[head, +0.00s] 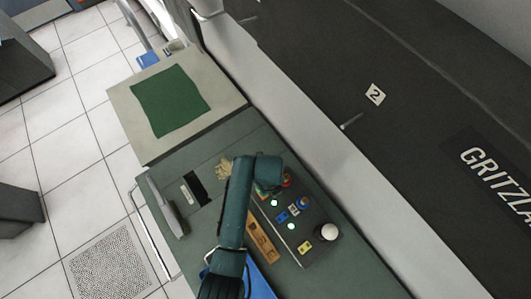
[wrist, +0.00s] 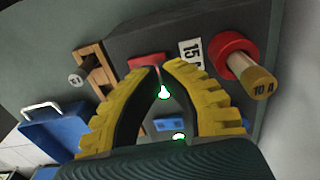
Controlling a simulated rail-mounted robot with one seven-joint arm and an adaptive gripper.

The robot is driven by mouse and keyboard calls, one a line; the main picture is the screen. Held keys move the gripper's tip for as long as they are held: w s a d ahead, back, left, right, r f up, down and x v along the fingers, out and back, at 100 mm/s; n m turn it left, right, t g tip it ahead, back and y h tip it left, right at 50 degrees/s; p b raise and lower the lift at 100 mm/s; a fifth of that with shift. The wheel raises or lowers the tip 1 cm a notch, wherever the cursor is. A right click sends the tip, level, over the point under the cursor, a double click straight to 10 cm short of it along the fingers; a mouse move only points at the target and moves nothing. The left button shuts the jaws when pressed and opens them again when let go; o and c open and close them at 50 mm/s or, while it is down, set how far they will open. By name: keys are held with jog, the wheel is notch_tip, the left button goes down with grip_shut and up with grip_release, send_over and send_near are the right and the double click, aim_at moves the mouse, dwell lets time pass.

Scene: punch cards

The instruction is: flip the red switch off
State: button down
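The red switch (wrist: 147,60) shows in the wrist view as a small red bar with a thin pale stem, at the tips of my fingers. My gripper (wrist: 161,68) has two yellow padded fingers, bowed inward with a narrow gap between their tips. The stem shows in this gap; I cannot tell whether the fingers touch it. A green lamp (wrist: 164,94) glows just below the switch. In the head view, my arm's end hides the switch, over the upper end of the dark control panel (head: 318,215).
A red collar (wrist: 229,50) with a brass end marked 10 A juts up at right. A wooden holder (wrist: 95,62) with a dark peg and a blue tray (wrist: 58,133) lie left. The panel also bears a white ball knob (head: 329,232). A green cloth (head: 170,100) lies beyond.

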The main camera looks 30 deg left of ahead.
jog(key=shift+f+b, duration=0.8)
jog(key=shift+f, duration=0.5)
dwell(0.4)
notch_tip(320, 180, up, 7)
jog(key=p, duration=0.7)
jog(key=shift+r, duration=0.1)
dwell(0.3)
